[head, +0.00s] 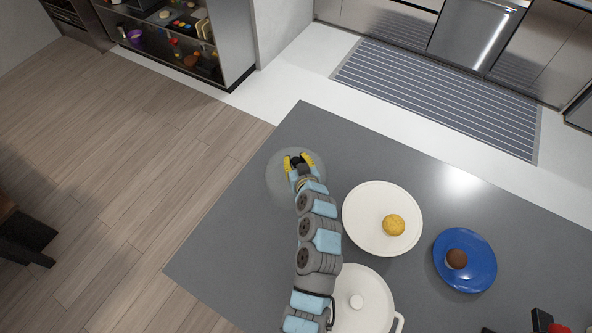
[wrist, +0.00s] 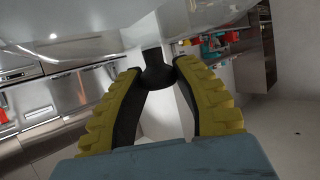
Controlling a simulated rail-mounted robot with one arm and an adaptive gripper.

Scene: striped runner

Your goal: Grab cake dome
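The cake dome (head: 281,180) is clear, see-through and round, near the left edge of the grey counter in the head view. In the wrist view its clear wall (wrist: 90,25) fills the top, with a dark knob (wrist: 158,72) below it. My gripper (head: 298,161) is at the dome's top. In the wrist view, the yellow-backed fingers of my gripper (wrist: 159,72) converge on the knob from both sides and appear shut on it. My arm covers part of the dome in the head view. I cannot tell whether the dome rests on the counter.
On the grey counter (head: 230,240), a white plate (head: 365,228) with a yellow bun (head: 394,225) is right of my arm. A blue plate (head: 480,272) holds a brown item (head: 456,259). A white lidded pot (head: 370,290) stands close beside my arm. The counter left of my arm is clear.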

